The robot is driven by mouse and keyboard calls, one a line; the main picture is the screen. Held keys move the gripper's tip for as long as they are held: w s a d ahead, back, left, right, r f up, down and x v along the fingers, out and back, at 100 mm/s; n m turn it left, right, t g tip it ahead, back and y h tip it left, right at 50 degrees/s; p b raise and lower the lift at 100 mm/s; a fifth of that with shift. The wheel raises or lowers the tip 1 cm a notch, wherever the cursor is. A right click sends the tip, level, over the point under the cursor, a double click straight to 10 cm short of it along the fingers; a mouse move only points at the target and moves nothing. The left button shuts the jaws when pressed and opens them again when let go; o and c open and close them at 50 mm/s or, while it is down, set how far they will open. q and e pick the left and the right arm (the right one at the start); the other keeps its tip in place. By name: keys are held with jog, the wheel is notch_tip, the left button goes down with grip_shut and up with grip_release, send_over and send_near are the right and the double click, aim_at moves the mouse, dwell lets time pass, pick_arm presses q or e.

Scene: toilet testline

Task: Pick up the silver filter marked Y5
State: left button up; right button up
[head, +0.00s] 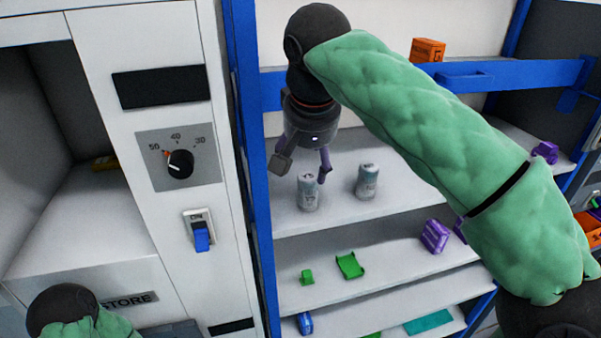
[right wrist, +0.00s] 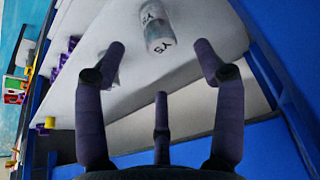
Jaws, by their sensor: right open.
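Two small silver cylindrical filters stand upright on a white shelf. The filter marked Y5 (right wrist: 158,27) shows its label in the right wrist view, ahead of and between the spread outer fingers. It appears to be the left filter (head: 308,192) in the head view. The other filter (head: 367,181) stands to its right; in the right wrist view (right wrist: 108,66) it is partly hidden behind a finger. My right gripper (head: 303,168) is open and empty, just above and behind the left filter, apparently not touching it. My left gripper is not in view; only part of my left arm shows.
A blue post (head: 250,150) and blue crossbar (head: 480,78) frame the shelf (head: 340,210). Purple parts (head: 435,235) and green parts (head: 349,265) lie on lower shelves. A white cabinet with a dial (head: 180,163) and blue switch (head: 201,236) stands left.

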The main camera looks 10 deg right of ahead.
aim_at(308, 178)
jog(key=x, duration=0.3)
jog(key=shift+w+d+f, duration=0.15)
jog(key=shift+d+f, duration=0.05)
jog(key=shift+f, duration=0.15)
jog(key=shift+w+d+f, duration=0.1)
jog(key=shift+w+f, duration=0.5)
jog(key=shift+f, duration=0.15)
jog(key=shift+w+d+x, duration=0.1)
jog(key=shift+x, duration=1.05)
jog(key=shift+w+d+x, duration=0.1)
jog(key=shift+w+x, duration=0.05)
jog(key=shift+x, duration=1)
jog(key=shift+r, duration=0.15)
jog(key=c, duration=1.1)
